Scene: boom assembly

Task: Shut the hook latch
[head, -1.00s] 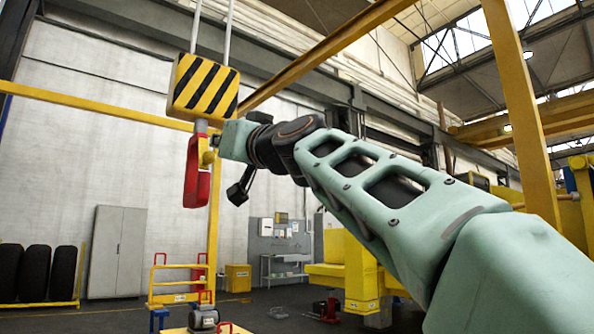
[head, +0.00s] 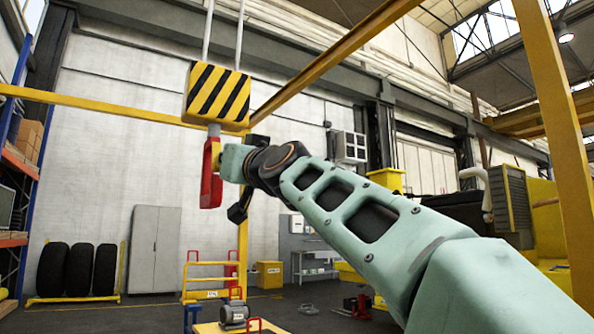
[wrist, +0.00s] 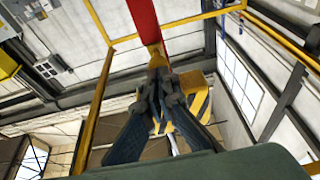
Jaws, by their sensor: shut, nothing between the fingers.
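The red hook (head: 206,185) hangs under a yellow-and-black striped block (head: 217,95). The end of my arm is close against its right side in the head view and hides part of it. In the wrist view the red hook (wrist: 143,18) runs up from a small yellow piece (wrist: 156,51), which looks like the latch. My gripper (wrist: 159,72) is shut and empty, its dark fingertips at the yellow piece; I cannot tell whether they touch it. The striped block (wrist: 200,103) shows behind the fingers. Whether the latch is against the hook tip cannot be seen.
Yellow beams frame the space around the hook, with a yellow upright (head: 553,120) at the right. Tyres (head: 80,270), a grey cabinet (head: 153,252) and a yellow rack (head: 212,275) stand on the floor below. The air left of the hook is clear.

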